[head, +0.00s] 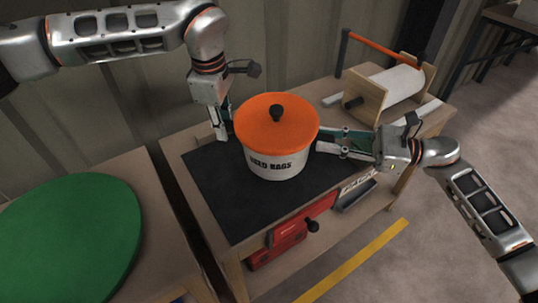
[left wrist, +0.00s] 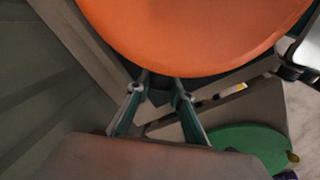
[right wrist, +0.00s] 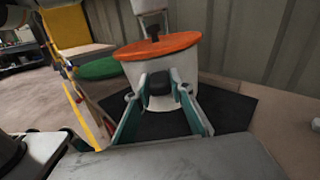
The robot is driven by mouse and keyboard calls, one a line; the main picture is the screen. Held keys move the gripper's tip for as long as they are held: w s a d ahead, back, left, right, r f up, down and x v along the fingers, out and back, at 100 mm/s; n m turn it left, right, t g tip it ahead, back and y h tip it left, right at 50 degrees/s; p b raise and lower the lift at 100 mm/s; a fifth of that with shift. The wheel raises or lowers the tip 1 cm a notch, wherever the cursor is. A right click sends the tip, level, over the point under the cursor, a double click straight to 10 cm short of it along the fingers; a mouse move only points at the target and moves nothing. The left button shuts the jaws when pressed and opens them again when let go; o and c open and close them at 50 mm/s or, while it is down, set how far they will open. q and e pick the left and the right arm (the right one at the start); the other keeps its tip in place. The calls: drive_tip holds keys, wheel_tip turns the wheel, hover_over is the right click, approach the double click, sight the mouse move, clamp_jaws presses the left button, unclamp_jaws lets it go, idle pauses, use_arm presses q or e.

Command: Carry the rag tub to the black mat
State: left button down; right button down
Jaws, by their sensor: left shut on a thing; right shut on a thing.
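The rag tub (head: 277,158) is white with dark lettering and an orange lid (head: 262,122) with a black knob. It is upright over the black mat (head: 225,205) on the workbench; I cannot tell if its base touches the mat. My left gripper (head: 228,134) is shut on the tub's far left side, and the lid hides its grip in the left wrist view (left wrist: 160,84). My right gripper (head: 324,147) is shut on a dark handle (right wrist: 160,86) on the tub's right side. The mat also shows around the tub in the right wrist view (right wrist: 232,110).
A wooden roll holder with a white roll (head: 392,88) and an orange bar stands at the bench's back right. A green round top (head: 70,240) is on the table at left. Red boxes (head: 300,222) sit below the bench top. A corrugated wall is behind.

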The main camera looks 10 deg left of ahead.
use_arm(q)
drive_tip(key=shift+r, duration=0.25)
use_arm(e)
drive_tip(key=shift+r, duration=0.35)
